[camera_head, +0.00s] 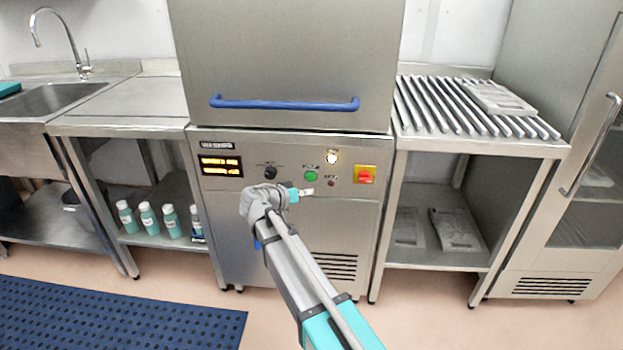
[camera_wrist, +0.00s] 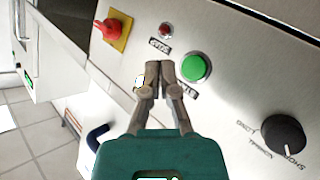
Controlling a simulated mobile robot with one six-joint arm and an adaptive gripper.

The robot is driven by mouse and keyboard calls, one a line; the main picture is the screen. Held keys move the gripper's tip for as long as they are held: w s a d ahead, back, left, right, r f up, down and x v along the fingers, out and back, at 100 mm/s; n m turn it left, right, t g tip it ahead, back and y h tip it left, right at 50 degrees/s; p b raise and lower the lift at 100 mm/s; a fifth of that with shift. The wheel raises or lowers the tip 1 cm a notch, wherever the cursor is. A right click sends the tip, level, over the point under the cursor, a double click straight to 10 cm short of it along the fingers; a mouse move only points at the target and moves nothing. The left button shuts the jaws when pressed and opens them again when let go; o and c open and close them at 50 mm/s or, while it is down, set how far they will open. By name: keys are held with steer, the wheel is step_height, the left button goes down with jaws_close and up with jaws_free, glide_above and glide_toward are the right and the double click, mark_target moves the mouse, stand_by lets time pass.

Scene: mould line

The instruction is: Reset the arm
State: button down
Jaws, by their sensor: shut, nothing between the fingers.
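My gripper (camera_head: 306,191) is shut and empty, in front of the control panel of a steel washing machine (camera_head: 290,60). In the wrist view my gripper's fingertips (camera_wrist: 160,70) are together, just beside the green button (camera_wrist: 195,68); I cannot tell whether they touch the panel. The green button also shows in the head view (camera_head: 311,176). A small red button (camera_wrist: 165,30), a red switch on a yellow plate (camera_wrist: 113,30) and a black knob (camera_wrist: 283,135) are on the same panel. A lamp (camera_head: 332,157) glows above the buttons. The machine's hood is down.
A sink (camera_head: 50,97) and steel counter (camera_head: 120,105) stand left, with several bottles (camera_head: 148,218) on the shelf below. A roller table (camera_head: 480,145) with a flat grey piece (camera_head: 497,99) stands right, beside a cabinet (camera_head: 570,200). A blue mat (camera_head: 120,315) lies on the floor.

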stand_by(0.3)
steer(key=s+d+f+g+y, duration=0.1)
steer(key=s+d+f+g, duration=0.15)
steer(key=d, duration=0.35)
steer(key=s+d+f+n+g+y, duration=0.1)
steer(key=s+d+f+g, duration=0.15)
steer(key=s+d, duration=0.2)
steer(key=s+d+f+g+y, duration=0.1)
steer(key=s+d+f+g, duration=0.2)
steer(key=d, duration=0.4)
steer(key=s+d+f+n+g+y, duration=0.1)
steer(key=s+d+f+y, duration=0.25)
steer(key=s, duration=0.35)
steer(key=s+d+f+n+g+y, duration=0.1)
steer(key=s+d+f+n+y, duration=0.2)
steer(key=s, duration=0.4)
step_height(320, 180, up, 31)
steer(key=m+p, duration=0.1)
steer(key=p, duration=2.8)
steer(key=shift+w+a+y+p, duration=0.15)
steer(key=shift+y+p, duration=0.2)
steer(key=shift+y, duration=0.1)
